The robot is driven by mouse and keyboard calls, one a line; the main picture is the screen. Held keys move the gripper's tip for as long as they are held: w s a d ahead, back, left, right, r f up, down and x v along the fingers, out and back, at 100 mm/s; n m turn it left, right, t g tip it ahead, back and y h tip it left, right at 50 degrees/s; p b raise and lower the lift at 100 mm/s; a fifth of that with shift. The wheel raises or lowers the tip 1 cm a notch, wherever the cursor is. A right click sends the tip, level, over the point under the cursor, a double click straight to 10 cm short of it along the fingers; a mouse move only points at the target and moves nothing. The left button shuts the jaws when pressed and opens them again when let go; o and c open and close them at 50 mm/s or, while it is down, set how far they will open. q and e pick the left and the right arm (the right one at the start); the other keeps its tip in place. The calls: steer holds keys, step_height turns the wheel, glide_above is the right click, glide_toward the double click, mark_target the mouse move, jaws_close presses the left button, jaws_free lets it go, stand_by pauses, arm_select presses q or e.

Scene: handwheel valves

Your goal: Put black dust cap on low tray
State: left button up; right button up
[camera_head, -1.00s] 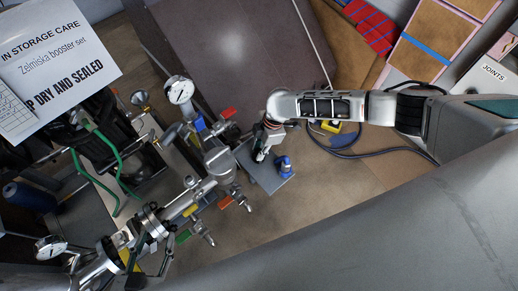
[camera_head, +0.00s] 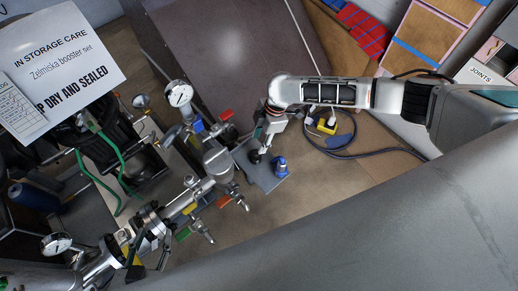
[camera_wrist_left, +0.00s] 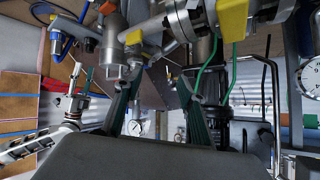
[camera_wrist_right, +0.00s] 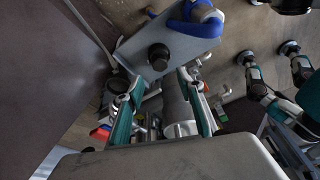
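The low tray is a flat grey plate; it shows in the head view (camera_head: 267,181) and in the right wrist view (camera_wrist_right: 190,48). The black dust cap (camera_wrist_right: 158,57) stands on the tray, next to a blue fitting (camera_wrist_right: 200,13); in the head view the cap (camera_head: 254,157) is small and dark. My right gripper (camera_wrist_right: 163,86) is open, its fingertips apart and just short of the cap, with nothing held between them. In the head view it (camera_head: 264,143) is at the tray's upper edge. My left gripper (camera_wrist_left: 157,84) is open and empty, facing the pipework.
Pipework with gauges (camera_head: 178,94) and coloured handles (camera_head: 222,201) stands left of the tray. A dark panel (camera_head: 235,45) rises behind. Bare floor lies below the tray.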

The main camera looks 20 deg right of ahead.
steer(key=p+v, duration=0.1)
steer(key=v, duration=0.4)
stand_by(0.4)
